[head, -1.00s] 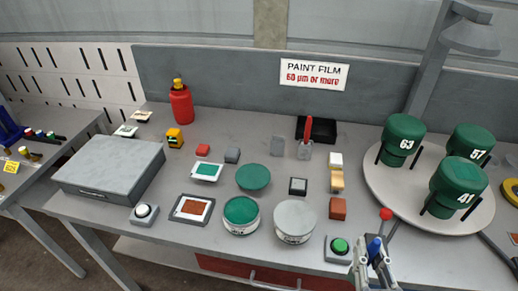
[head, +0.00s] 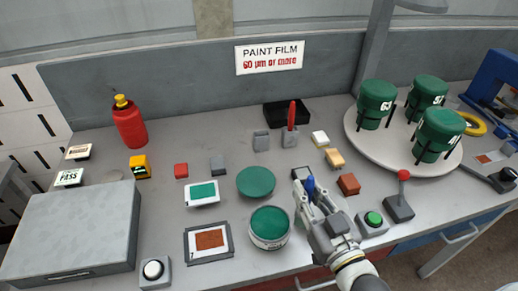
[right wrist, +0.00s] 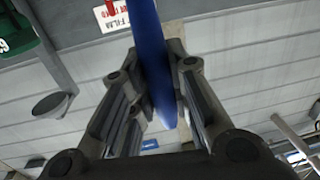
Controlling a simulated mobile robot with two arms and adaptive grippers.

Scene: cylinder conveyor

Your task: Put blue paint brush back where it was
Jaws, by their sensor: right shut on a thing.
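My right gripper (head: 308,193) is shut on the blue paint brush (head: 310,186) and holds it over the front middle of the table. In the right wrist view the blue brush (right wrist: 152,60) stands between the two fingers. A small grey holder (head: 261,141) stands empty towards the back of the table. Beside it on the right, another grey holder (head: 290,140) has a red brush (head: 292,114) upright in it. My right gripper is in front of these holders and apart from them. My left gripper is not in view.
A green-topped can (head: 270,228) stands just left of my right gripper, with a green disc (head: 256,182) behind it. A green button box (head: 373,223) and red-knobbed lever (head: 399,205) are to the right. A round stand (head: 360,143) bears green cylinders. My arm covers part of the table.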

